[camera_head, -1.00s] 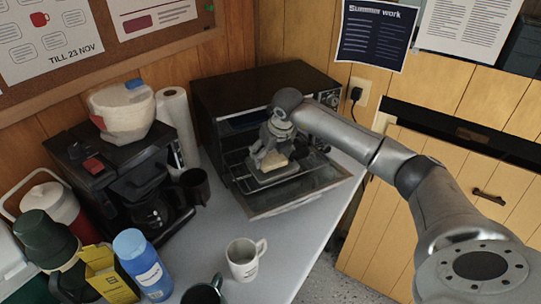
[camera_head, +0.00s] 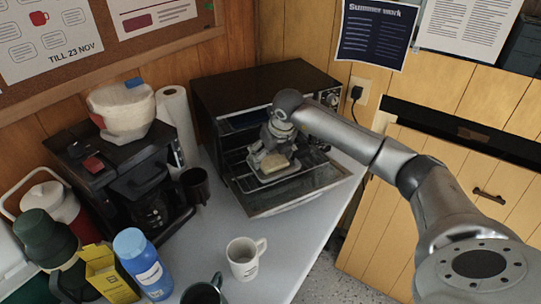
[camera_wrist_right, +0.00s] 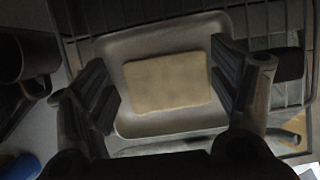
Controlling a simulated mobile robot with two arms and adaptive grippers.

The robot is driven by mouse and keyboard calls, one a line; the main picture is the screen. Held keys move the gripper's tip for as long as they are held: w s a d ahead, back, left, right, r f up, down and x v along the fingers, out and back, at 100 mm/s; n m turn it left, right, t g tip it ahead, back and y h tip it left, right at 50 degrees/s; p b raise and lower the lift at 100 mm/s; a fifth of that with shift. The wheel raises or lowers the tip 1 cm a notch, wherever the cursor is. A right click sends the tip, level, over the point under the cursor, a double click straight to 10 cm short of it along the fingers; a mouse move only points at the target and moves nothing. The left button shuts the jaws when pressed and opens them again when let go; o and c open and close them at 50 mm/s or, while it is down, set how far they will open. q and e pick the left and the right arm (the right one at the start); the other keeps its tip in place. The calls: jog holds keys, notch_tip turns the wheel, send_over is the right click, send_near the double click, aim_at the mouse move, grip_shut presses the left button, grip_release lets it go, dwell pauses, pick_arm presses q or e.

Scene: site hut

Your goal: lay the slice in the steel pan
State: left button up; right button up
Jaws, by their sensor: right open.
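The slice (camera_wrist_right: 168,82), a flat pale tan piece, lies in the steel pan (camera_wrist_right: 135,48), a shallow grey tray with rounded corners. In the head view the pan (camera_head: 283,171) sits on the wire rack at the open front of the toaster oven, with the slice (camera_head: 277,162) partly hidden by my gripper. My right gripper (camera_head: 271,152) is just above the pan. In the right wrist view its open fingers (camera_wrist_right: 166,85) stand on either side of the slice, with gaps showing. My left gripper is not in view.
The black toaster oven (camera_head: 260,85) has its glass door (camera_head: 305,193) folded down. A dark mug (camera_head: 195,186) and the coffee maker (camera_head: 120,175) stand to its left. A white mug (camera_head: 243,260) stands in front. The counter between them is clear.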

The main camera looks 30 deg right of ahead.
jog(key=v, duration=1.1)
jog(key=shift+r+b, duration=0.15)
jog(key=shift+b, duration=0.15)
jog(key=shift+s, duration=0.2)
